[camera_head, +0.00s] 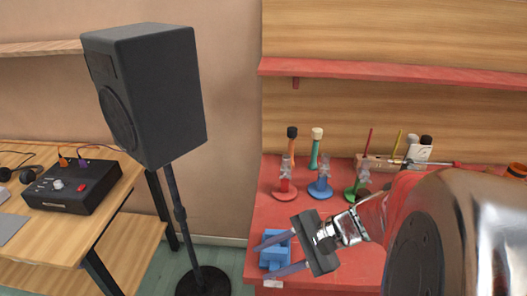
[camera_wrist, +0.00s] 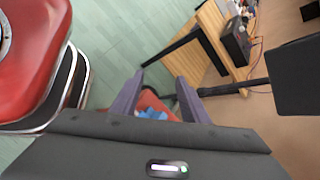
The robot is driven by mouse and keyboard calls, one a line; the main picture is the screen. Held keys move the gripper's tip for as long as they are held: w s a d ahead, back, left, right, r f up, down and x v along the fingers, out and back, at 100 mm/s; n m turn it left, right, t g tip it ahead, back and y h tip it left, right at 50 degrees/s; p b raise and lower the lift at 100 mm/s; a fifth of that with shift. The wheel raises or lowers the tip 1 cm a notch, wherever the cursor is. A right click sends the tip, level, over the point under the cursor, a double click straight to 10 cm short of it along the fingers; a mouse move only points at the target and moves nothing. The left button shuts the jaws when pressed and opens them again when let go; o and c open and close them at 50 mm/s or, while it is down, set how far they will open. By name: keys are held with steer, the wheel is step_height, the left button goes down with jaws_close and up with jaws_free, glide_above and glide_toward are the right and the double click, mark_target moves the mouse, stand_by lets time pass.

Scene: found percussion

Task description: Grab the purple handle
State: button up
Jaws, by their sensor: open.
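My gripper (camera_head: 262,261) is open above the front left part of the red table (camera_head: 258,205). Its two grey-violet fingers point left in the head view. The wrist view also shows the gripper (camera_wrist: 159,78) with its fingers apart. A blue blocky object (camera_head: 276,249) shows between and behind the fingers; it also shows in the wrist view (camera_wrist: 152,114). I cannot tell if the fingers touch it. I cannot make out a clearly purple handle in either view. My arm hides the right part of the table.
Red (camera_head: 285,189), blue (camera_head: 320,187) and green (camera_head: 354,191) stands are on the table. Behind them are two upright dark- and light-topped handles and a wooden holder with sticks. A black speaker (camera_head: 150,90) on a pole and a wooden desk (camera_head: 85,222) with a black box are left.

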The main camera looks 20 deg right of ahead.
steer(key=w+d+m+t+h, duration=0.1)
steer(key=w+d+m+t, duration=0.3)
steer(key=d+m+t, duration=0.8)
steer(key=s+d+f+m+h, duration=0.1)
steer(key=s+d+m+h, duration=0.1)
steer(key=d, duration=0.4)
steer(key=s+d+f+m+h, duration=0.1)
steer(key=s+d+m+h, duration=0.1)
steer(key=d+m+h, duration=0.3)
steer(key=s+d+m+t+h, duration=0.1)
steer(key=s+d+m+h, duration=0.1)
steer(key=d, duration=0.6)
steer(key=shift+s+d+f+m+h, duration=0.25)
steer(key=shift+f+m+h, duration=0.15)
steer(key=shift+m+h, duration=0.35)
steer(key=shift+w, duration=0.15)
steer(key=w+d, duration=0.1)
steer(key=w, duration=0.7)
steer(key=shift+w, duration=0.15)
steer(key=shift+d, duration=0.1)
steer(key=shift+w+d, duration=0.25)
steer(key=shift+w, duration=1.05)
steer(key=shift+w+d, duration=0.2)
steer(key=shift+w, duration=1.05)
